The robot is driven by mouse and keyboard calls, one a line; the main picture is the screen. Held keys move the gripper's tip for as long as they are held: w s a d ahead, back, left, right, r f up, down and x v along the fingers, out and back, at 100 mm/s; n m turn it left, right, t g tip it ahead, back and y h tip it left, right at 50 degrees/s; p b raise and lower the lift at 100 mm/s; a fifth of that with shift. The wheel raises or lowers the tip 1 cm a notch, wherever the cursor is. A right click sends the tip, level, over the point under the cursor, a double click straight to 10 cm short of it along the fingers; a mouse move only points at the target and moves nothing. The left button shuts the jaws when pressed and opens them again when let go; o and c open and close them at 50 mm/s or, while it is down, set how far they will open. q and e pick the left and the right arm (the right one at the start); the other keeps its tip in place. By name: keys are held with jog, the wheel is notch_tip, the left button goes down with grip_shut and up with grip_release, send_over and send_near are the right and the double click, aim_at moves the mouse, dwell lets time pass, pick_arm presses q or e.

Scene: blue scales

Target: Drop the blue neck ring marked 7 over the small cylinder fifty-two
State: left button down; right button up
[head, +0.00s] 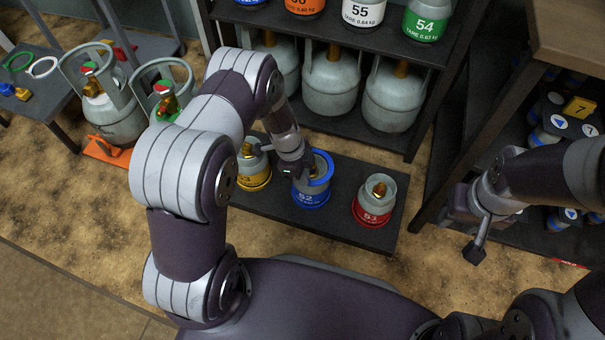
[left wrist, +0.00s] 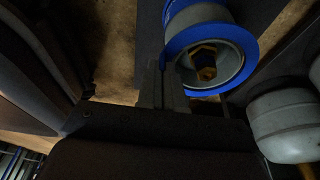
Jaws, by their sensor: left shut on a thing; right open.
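The small cylinder fifty-two (head: 311,197), grey with a blue base band, stands upright between two others on a low dark shelf. My left gripper (head: 299,172) is at its upper left, shut on the blue neck ring (head: 326,170). In the left wrist view the blue ring (left wrist: 249,47) circles the grey collar and brass valve (left wrist: 205,62) as seen from above. My left gripper's fingers (left wrist: 167,88) pinch its near left edge. I cannot tell how low the ring sits, and its 7 is not visible. My right gripper (head: 466,233) is open and empty at the right.
Large grey cylinders (head: 331,82) stand on the rack behind. A side table at left holds green and white rings (head: 42,67). A dark shelf unit stands at right.

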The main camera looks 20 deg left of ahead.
pick_arm(q)
jog(key=shift+f+b, duration=0.35)
jog(key=shift+f, duration=0.2)
jog(key=c, duration=1.2)
grip_release()
jog(key=shift+d+r+p+v, duration=0.1)
jog(key=shift+d+p+v, duration=0.2)
jog(key=shift+p+v, duration=0.8)
jog(key=shift+d+r+p+v, duration=0.1)
jog(key=shift+d+p+v, duration=0.2)
jog(key=shift+p+v, duration=0.75)
jog(key=shift+d+p+v, duration=0.3)
jog(key=shift+p+v, duration=0.35)
jog(key=shift+v, duration=0.9)
